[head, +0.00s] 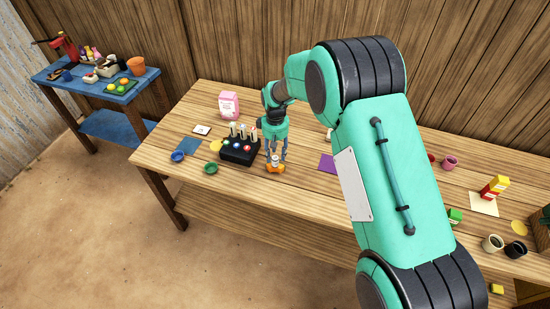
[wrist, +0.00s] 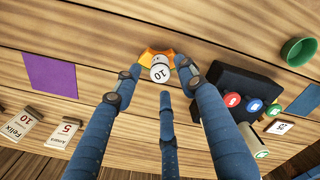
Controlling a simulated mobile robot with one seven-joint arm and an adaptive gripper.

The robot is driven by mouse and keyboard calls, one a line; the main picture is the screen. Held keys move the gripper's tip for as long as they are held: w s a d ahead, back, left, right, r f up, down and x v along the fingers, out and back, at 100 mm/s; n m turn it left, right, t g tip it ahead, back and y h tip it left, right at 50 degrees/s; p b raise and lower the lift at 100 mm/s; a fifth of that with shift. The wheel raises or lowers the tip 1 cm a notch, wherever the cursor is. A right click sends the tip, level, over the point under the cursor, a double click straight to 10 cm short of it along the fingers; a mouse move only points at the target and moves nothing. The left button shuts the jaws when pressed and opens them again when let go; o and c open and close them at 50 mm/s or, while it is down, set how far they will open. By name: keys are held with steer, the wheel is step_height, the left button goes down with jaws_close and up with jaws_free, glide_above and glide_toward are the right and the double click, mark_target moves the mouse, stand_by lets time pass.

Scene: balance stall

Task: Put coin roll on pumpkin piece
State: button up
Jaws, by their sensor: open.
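The coin roll (wrist: 161,72) is a small white cylinder marked 10; its round end faces the camera in the wrist view. The orange pumpkin piece (wrist: 148,55) shows behind and to both sides of it. In the head view the white coin roll (head: 275,158) appears to stand on the orange pumpkin piece (head: 275,168). My gripper (wrist: 160,80) is open, with its dark-blue fingers around the coin roll and visible gaps beside it. In the head view my gripper (head: 276,150) points down over the roll. The exact contact under the roll is hidden.
A purple mat (wrist: 50,76) and cards (wrist: 20,123) lie on the other side. Bare wood surrounds the pumpkin piece.

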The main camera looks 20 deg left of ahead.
mark_target(275, 158)
step_height(275, 158, up, 8)
steer(key=shift+f+p, duration=0.15)
steer(key=shift+p, duration=0.25)
stand_by(0.5)
stand_by(0.3)
steer(key=s+d+r+m+t, duration=0.1)
steer(key=s+d+r+m, duration=0.3)
steer(key=d+r, duration=1)
steer(key=s+d+r+m+t, duration=0.2)
steer(key=s+d+r, duration=0.5)
steer(key=d+r, duration=0.75)
steer(key=s+d+r+m+t, duration=0.1)
steer(key=s+d+m, duration=0.1)
steer(key=s+d, duration=0.3)
steer(key=s+d+r+m, duration=0.1)
steer(key=s+d, duration=0.5)
steer(key=s, duration=0.6)
steer(key=s+d+r+m+t, duration=0.1)
steer(key=s+d+r+m, duration=0.1)
steer(key=s+d, duration=0.4)
steer(key=s, duration=0.3)
steer(key=shift+d+m+t, duration=0.25)
steer(key=shift+m+t, duration=0.05)
